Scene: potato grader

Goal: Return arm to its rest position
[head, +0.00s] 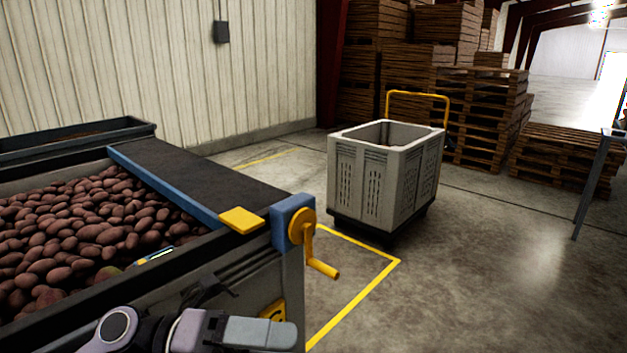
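My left arm comes in along the bottom edge, in front of the grader. Its gripper (285,334) is a grey block pointing right, low in front of the grader's near side. It appears apart from the yellow crank above it. I see nothing held in it, and I cannot make out a gap between its fingers. My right gripper is out of view. The grader's bin is full of reddish-brown potatoes (85,225). A dark belt (195,178) with a blue edge rail runs beside them.
A yellow crank (322,268) sticks out from the grader's blue corner housing (283,212), beside a yellow plate (241,220). A grey slotted crate (365,185) stands on a yellow-handled cart. Wooden pallets (560,160) and stacked crates fill the back. The floor at front right is clear.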

